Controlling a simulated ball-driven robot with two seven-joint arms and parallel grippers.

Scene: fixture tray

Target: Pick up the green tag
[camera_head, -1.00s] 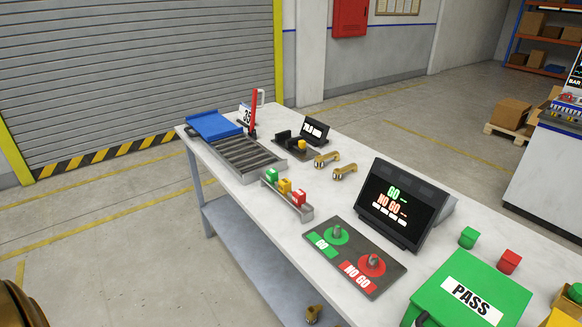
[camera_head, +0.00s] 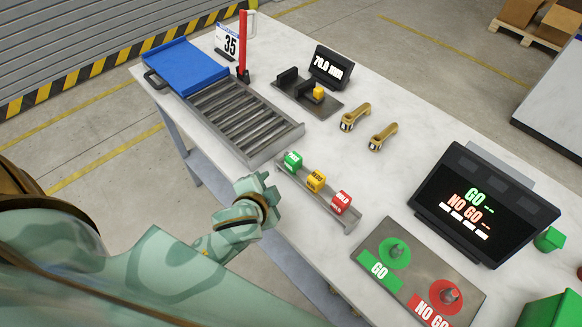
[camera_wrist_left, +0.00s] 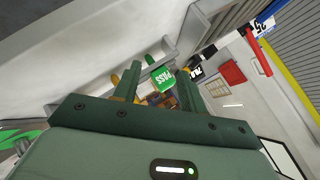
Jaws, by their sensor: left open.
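The green tag (camera_head: 292,161) stands at the far end of a narrow grey tray (camera_head: 320,213), beside a yellow tag (camera_head: 316,181) and a red tag (camera_head: 340,202). My left gripper (camera_head: 262,190) is just short of the tray, to the lower left of the green tag. In the left wrist view the green tag (camera_wrist_left: 161,77), with white lettering, appears between the two spread fingers of my left gripper (camera_wrist_left: 160,88). The gripper is open and empty. My right gripper is not in view.
A roller rack (camera_head: 237,118) with a blue plate (camera_head: 186,66) lies beyond the tray. Two brass parts (camera_head: 355,116) and a display reading GO and NO GO (camera_head: 478,205) stand to the right. A GO/NO GO plate (camera_head: 415,275) lies nearer. Bare tabletop surrounds the tray.

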